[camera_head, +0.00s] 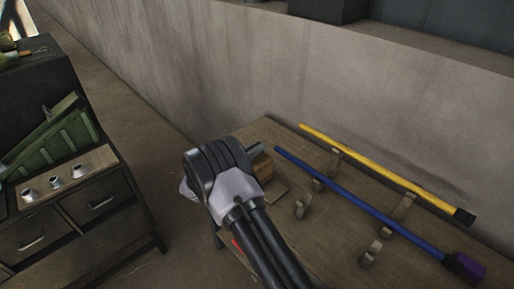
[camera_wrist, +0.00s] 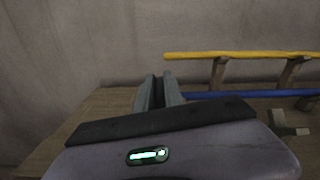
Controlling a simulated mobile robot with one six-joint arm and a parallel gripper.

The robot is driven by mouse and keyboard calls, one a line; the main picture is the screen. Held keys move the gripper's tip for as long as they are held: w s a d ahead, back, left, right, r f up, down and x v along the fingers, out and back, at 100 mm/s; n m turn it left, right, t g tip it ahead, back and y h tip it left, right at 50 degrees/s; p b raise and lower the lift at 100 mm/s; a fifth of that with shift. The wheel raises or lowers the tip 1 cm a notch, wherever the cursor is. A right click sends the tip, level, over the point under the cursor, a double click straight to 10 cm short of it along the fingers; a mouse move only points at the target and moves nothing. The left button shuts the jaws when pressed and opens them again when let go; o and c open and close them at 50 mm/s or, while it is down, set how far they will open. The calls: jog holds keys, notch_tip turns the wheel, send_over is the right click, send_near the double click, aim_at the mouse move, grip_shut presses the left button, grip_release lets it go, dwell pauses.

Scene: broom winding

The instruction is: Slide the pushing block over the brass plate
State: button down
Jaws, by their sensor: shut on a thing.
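My gripper (camera_head: 258,150) is low over the far left end of the wooden bench, with its fingers close together; they also show in the wrist view (camera_wrist: 159,90). A brown wooden block (camera_head: 262,167), which looks like the pushing block, is at the fingers, partly hidden by my wrist. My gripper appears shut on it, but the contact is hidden. A small flat brownish piece (camera_head: 276,192) lies on the bench just in front of the block. It may be the brass plate, but I cannot tell for sure. In the wrist view the block is hidden.
A yellow pole (camera_head: 375,169) and a blue pole (camera_head: 355,202) rest on wooden supports on the bench (camera_head: 325,240), right of my gripper. A concrete wall (camera_head: 330,80) stands behind. A drawer cabinet (camera_head: 95,205) with metal cups is at left.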

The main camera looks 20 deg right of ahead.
jog(key=shift+w, duration=0.15)
jog(key=c, duration=1.5)
grip_release()
jog(key=shift+a, duration=0.1)
jog(key=shift+o, duration=0.2)
jog(key=p+v, duration=0.3)
jog(key=v, duration=1.4)
jog(key=shift+a+p, duration=0.2)
jog(key=shift+p, duration=0.15)
jog(key=shift+f, duration=0.1)
